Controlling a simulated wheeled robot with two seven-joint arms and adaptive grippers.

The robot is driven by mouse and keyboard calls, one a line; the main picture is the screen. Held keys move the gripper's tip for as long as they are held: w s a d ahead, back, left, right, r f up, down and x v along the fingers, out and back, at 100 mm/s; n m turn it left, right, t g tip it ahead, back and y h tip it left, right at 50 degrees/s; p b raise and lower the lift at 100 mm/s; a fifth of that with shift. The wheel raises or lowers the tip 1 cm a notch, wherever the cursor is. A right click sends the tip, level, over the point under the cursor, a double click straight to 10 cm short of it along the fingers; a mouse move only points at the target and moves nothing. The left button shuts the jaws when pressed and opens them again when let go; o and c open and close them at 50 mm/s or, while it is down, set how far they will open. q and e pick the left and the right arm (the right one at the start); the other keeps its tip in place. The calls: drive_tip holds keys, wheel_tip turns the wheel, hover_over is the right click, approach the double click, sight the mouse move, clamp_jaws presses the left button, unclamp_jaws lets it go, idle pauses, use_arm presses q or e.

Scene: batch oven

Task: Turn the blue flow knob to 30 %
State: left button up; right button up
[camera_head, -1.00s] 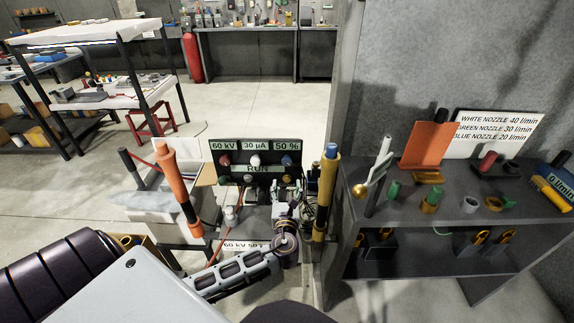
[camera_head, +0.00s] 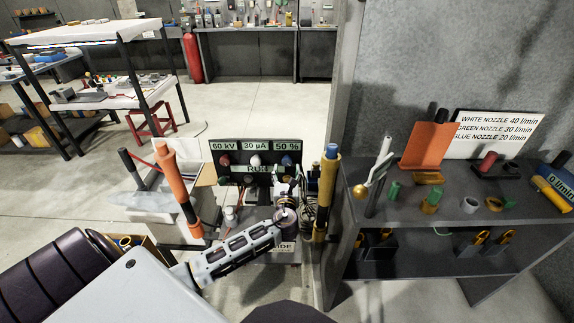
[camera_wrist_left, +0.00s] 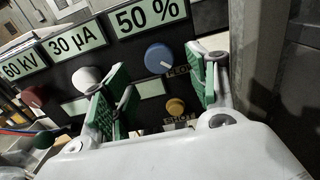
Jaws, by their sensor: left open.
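The blue flow knob (camera_wrist_left: 158,57) is on the dark control panel under the 50 % display (camera_wrist_left: 150,15). In the head view the blue knob (camera_head: 287,160) is at the panel's right end, just above my left gripper (camera_head: 287,187). In the left wrist view my left gripper (camera_wrist_left: 158,88) is open, with one green-padded finger on each side of the knob's column. The knob shows in the gap, beyond the fingers, and nothing is held. I cannot tell how far the fingertips are from it. My right gripper is not in view.
The white knob (camera_wrist_left: 88,79) and red knob (camera_wrist_left: 33,96) sit left of the blue one, under 30 µA and 60 kV. A yellow button (camera_wrist_left: 175,107) is below. An orange post (camera_head: 172,180) and a yellow post (camera_head: 326,190) flank the panel; a shelf (camera_head: 400,210) stands right.

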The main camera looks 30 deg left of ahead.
sight(287, 164)
use_arm(q)
drive_tip(key=x, duration=0.3)
drive_tip(key=shift+x, duration=1.15)
drive_tip(key=shift+w+a, duration=0.1)
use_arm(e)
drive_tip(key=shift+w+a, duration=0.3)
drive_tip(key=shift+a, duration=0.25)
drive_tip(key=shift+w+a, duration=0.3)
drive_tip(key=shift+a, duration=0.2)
